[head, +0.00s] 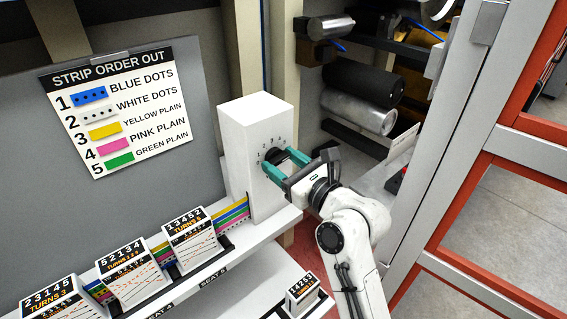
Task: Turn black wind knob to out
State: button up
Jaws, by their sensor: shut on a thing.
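A tall white box (254,138) stands at the centre of the head view, with a dial of small numbers on its front face. A dark round knob (271,155) sits at this dial, mostly hidden by my gripper. My gripper (278,163) has teal fingers and reaches the dial from the right. It is shut on the knob, one finger on the upper side and one on the lower side. I cannot make out the word "out" or where the knob points.
A "STRIP ORDER OUT" board (121,106) hangs on the left wall. Coloured strips (231,216) run from the white box past several number cards (133,272) on a white shelf. Dark and silver rollers (362,92) lie behind at right. An orange-framed door (500,165) stands at far right.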

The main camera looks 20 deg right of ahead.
jog(key=shift+f+m, duration=0.2)
jog(key=shift+m, duration=0.4)
jog(key=o, duration=1.1)
jog(key=shift+r, duration=0.1)
jog(key=shift+c, duration=0.2)
jog(key=shift+s, duration=0.1)
jog(key=b+v, duration=0.2)
jog(key=v, duration=0.8)
jog(key=shift+s+d, duration=0.15)
jog(key=shift+s, duration=0.15)
